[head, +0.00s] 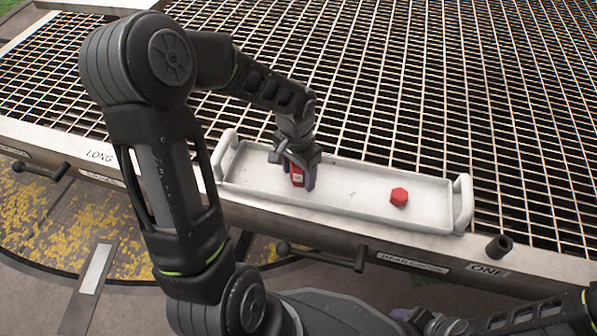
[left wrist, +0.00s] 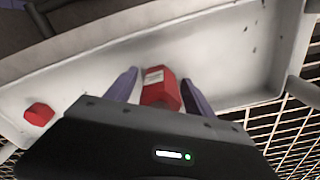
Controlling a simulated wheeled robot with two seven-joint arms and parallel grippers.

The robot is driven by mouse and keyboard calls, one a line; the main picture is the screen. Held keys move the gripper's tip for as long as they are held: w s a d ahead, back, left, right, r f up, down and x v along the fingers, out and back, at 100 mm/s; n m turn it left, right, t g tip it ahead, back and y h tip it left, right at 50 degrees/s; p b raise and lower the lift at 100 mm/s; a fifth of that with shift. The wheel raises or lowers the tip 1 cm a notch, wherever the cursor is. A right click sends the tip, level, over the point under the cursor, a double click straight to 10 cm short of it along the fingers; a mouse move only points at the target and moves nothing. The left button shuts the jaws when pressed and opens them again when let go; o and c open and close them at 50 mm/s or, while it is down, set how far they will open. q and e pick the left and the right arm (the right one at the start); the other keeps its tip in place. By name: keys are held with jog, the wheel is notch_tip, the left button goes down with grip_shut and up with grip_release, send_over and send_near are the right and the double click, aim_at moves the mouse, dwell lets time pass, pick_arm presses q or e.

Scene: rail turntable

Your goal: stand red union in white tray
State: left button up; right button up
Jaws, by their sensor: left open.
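A red union (head: 297,175) with a pale label stands in the left part of the white tray (head: 350,208). It appears upright on the tray floor. My left gripper (head: 300,178) points down over it, with one finger on each side. In the left wrist view the purple fingers (left wrist: 160,92) are apart, and the red union (left wrist: 160,88) is between them with small gaps visible. The gripper hides part of the union. My right gripper is not in view.
A second red piece (head: 399,197), hexagonal, sits in the right part of the tray. The tray has raised walls and an end handle (head: 463,203). It rests on a metal grating (head: 420,90) near its front edge beam. A dark peg (head: 499,246) stands at right.

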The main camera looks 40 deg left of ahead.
pick_arm(q)
jog(key=r+p, duration=0.1)
jog(key=r, duration=0.3)
jog(key=r+p, duration=0.2)
jog(key=r, duration=0.2)
jog(key=r+p, duration=0.2)
jog(key=r, duration=0.2)
jog(key=shift+s+r, duration=0.2)
jog(key=shift+s, duration=0.05)
jog(key=shift+f, duration=0.1)
dwell(0.4)
